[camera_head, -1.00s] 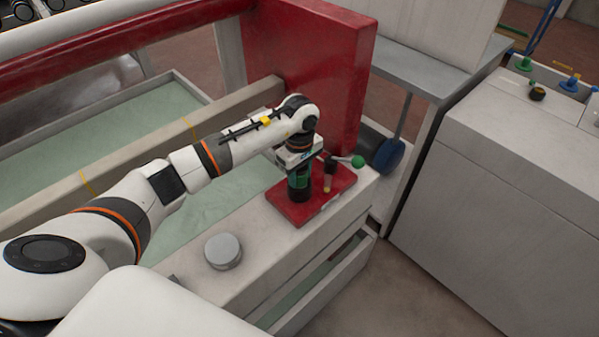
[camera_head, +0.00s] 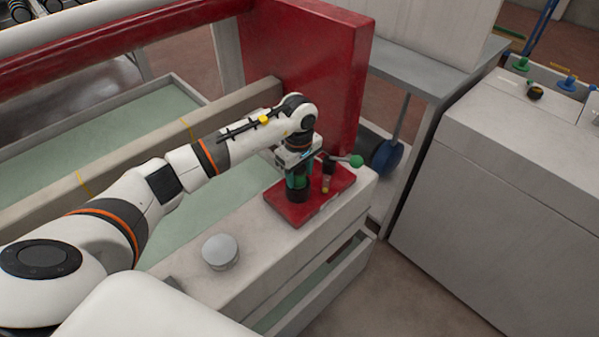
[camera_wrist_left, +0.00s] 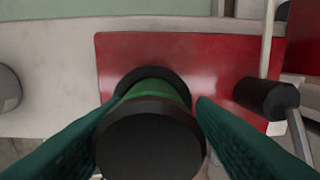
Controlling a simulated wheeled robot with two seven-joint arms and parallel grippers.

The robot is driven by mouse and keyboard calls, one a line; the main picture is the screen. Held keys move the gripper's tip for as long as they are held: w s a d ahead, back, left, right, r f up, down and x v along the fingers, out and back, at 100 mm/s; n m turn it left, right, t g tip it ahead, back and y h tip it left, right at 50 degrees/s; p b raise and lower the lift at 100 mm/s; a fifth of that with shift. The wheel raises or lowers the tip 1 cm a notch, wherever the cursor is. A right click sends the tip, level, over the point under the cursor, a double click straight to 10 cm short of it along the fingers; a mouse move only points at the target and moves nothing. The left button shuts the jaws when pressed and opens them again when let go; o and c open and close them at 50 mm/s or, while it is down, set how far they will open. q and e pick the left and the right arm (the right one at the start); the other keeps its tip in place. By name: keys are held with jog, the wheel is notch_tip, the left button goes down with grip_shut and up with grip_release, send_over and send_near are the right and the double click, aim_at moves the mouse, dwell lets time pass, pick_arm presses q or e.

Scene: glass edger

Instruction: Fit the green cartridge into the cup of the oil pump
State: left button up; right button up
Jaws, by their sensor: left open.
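The green cartridge (camera_head: 291,182) stands upright at the black cup (camera_head: 298,195) on the red base plate of the oil pump (camera_head: 314,208). In the left wrist view the cartridge (camera_wrist_left: 158,92) shows its black top cap close to the camera, with the black cup rim (camera_wrist_left: 172,72) around or below its lower end. How deep it sits is hidden. My left gripper (camera_head: 299,172) points down over it. Its fingers (camera_wrist_left: 152,140) are open, one on each side of the cartridge, with a gap at the right finger. My right gripper is out of view.
The pump's lever with a green knob (camera_head: 356,161) and a small sight tube (camera_head: 327,182) stand just right of the gripper. A round grey lid (camera_head: 221,251) lies on the ledge. A red panel (camera_head: 318,70) rises behind.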

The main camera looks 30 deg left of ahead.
pick_arm(q)
jog(key=shift+s+f, duration=0.55)
jog(key=shift+f, duration=0.25)
jog(key=shift+r+p, duration=0.45)
jog(key=r, duration=1.2)
jog(key=shift+w+a+r, duration=0.1)
jog(key=shift+w+r, duration=0.15)
jog(key=shift+r, duration=0.15)
